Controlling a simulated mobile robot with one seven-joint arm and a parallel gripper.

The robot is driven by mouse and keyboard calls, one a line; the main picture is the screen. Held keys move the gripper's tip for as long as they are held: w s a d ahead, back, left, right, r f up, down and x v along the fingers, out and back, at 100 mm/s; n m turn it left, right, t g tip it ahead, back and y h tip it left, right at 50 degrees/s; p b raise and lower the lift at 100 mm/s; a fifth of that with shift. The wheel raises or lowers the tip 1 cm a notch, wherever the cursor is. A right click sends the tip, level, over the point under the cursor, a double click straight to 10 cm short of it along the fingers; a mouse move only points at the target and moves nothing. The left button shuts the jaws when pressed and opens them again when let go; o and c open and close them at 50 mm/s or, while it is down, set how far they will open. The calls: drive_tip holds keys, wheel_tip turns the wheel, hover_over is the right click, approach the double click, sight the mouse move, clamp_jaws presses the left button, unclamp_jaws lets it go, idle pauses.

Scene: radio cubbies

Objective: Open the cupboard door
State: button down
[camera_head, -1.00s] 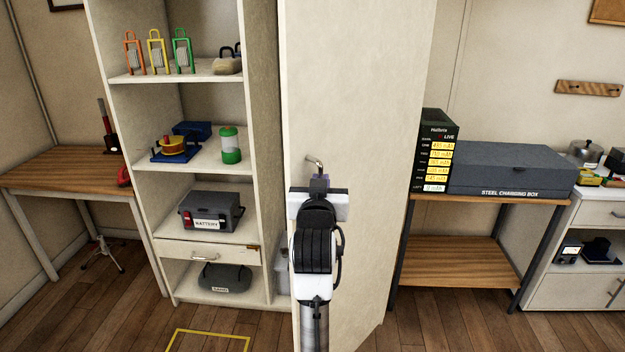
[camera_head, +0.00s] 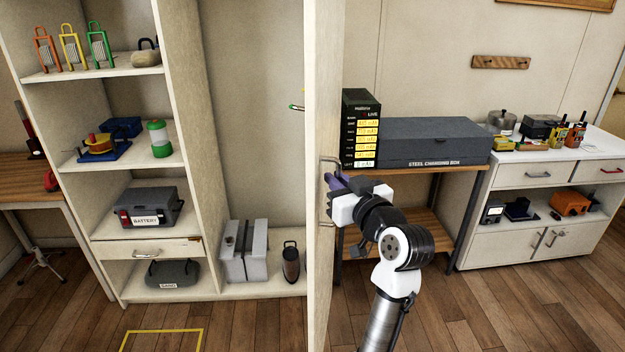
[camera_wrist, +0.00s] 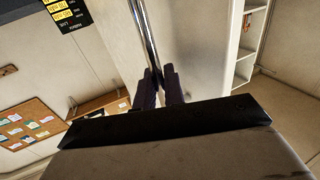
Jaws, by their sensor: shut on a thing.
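The cupboard door (camera_head: 321,110) stands swung well out, seen nearly edge-on in the head view. The cupboard's right bay (camera_head: 250,120) is open to view to its left. A metal bar handle (camera_head: 331,163) is on the door's right-hand face. My gripper (camera_head: 332,181) is at this handle, shut on it. In the wrist view the handle (camera_wrist: 146,40) runs as a shiny bar down between my two dark fingers (camera_wrist: 159,85), with the pale door face (camera_wrist: 195,50) beside it. The fingertips are partly hidden by the wrist body in the head view.
Inside the bay stand a grey container (camera_head: 245,252) and a dark canister (camera_head: 291,263). Open shelves with a battery box (camera_head: 147,208) are at left. A bench with a steel charging box (camera_head: 430,142) is close behind my arm. Floor in front is clear; a yellow outline (camera_head: 160,341) marks it.

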drive_tip(key=shift+d+r, duration=0.1)
drive_tip(key=shift+d, duration=1.75)
drive_tip(key=c, duration=1.6)
unclamp_jaws()
drive_tip(key=shift+w+a, duration=0.1)
drive_tip(key=b+v, duration=0.4)
drive_tip(key=v, duration=1)
